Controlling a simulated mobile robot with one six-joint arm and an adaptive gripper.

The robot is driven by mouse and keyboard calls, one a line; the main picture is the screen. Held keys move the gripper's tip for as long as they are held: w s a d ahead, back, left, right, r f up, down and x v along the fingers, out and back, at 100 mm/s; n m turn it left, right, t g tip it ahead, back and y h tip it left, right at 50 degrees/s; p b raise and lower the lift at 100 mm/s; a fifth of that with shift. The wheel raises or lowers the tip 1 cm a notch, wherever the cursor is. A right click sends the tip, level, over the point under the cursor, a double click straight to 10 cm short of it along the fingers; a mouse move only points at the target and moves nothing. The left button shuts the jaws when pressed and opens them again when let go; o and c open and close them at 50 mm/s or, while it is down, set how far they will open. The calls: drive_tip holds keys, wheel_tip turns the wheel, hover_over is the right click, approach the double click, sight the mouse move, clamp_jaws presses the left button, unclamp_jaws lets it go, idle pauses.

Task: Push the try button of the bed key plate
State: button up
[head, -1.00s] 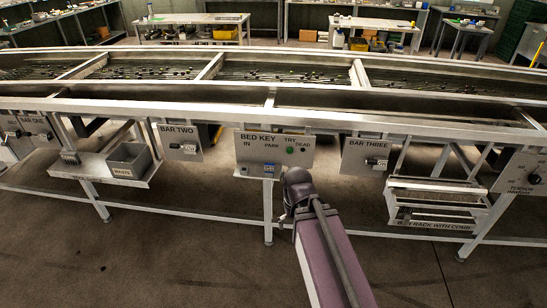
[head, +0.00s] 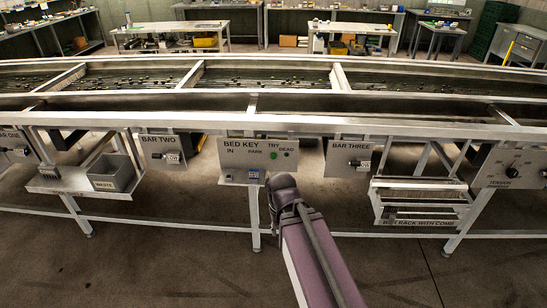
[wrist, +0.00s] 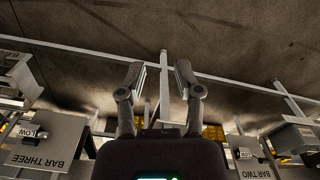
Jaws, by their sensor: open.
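The bed key plate (head: 230,163) is a grey panel under the front rail of the long machine in the head view. It bears the labels IN, PARK, TRY and DEAD. The green try button (head: 274,155) sits under the word TRY. A small blue-white part (head: 254,173) is at the plate's lower edge. My arm's end is just below and right of the plate in the head view and hides my fingers there. In the wrist view my gripper (wrist: 159,76) is open, with nothing between its fingers. The bed key plate cannot be made out in the wrist view.
The bar two plate (head: 155,155) is left of the bed key plate and the bar three plate (head: 338,160) is right. A support leg (head: 255,220) stands below the plate. The front floor is clear.

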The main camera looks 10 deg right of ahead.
clamp_jaws()
idle(1.0)
